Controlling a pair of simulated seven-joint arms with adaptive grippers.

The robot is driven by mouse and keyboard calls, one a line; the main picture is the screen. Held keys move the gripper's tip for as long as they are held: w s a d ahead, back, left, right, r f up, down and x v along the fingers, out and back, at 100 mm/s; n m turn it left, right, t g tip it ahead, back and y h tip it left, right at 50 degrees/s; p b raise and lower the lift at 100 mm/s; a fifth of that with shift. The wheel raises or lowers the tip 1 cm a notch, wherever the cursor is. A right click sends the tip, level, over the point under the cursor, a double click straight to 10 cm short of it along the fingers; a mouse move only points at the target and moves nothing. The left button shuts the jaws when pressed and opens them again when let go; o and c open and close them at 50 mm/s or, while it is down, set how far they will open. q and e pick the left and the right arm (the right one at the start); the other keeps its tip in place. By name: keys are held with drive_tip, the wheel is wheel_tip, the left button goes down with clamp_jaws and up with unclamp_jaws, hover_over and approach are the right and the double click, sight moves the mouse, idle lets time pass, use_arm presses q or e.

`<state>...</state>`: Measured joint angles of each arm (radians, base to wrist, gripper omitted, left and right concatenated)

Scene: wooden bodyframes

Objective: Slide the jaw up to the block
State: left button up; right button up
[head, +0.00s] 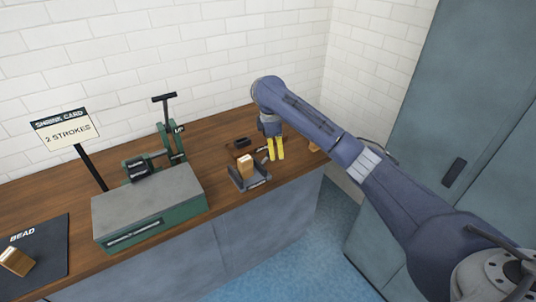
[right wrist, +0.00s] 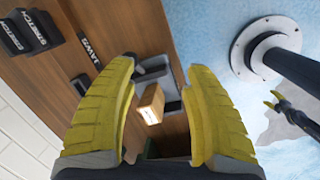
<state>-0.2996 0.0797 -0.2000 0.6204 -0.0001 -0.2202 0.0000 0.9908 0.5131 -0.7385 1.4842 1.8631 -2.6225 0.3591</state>
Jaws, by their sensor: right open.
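A small wooden block (head: 246,166) sits in a dark grey fixture (head: 250,183) near the bench's front edge. In the right wrist view the block (right wrist: 151,104) shows between my fingers, with grey parts of the fixture (right wrist: 172,106) around it. I cannot tell which part is the sliding jaw, or how wide its gap to the block is. My right gripper (head: 275,150) has yellow fingers pointing down, just right of and behind the fixture. Its fingers (right wrist: 162,67) are spread, with nothing held between them.
Dark pieces (head: 242,143) lie behind the fixture; the right wrist view shows STRETCH (right wrist: 40,28) and JAWS (right wrist: 90,48) labels. A green machine (head: 150,205) with a lever stands left. A black BEAD mat (head: 45,240) lies far left.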

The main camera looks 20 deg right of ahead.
drive_tip(key=w+r+m+t, duration=0.1)
drive_tip(key=w+r, duration=0.2)
drive_tip(key=r, duration=0.5)
hover_over(265, 160)
drive_tip(key=d, duration=0.2)
drive_tip(key=shift+s+a+f+x, duration=0.2)
drive_tip(key=shift+s+a+x, duration=0.45)
drive_tip(key=shift+x, duration=3.5)
drive_tip(key=shift+y, duration=0.4)
drive_tip(key=shift+w+d+f, duration=0.1)
drive_tip(key=shift+w+f, duration=0.05)
drive_tip(key=shift+f, duration=1.85)
drive_tip(key=shift+w+d+f, duration=0.15)
drive_tip(key=shift+f, duration=1.85)
drive_tip(key=shift+c, duration=0.3)
clamp_jaws()
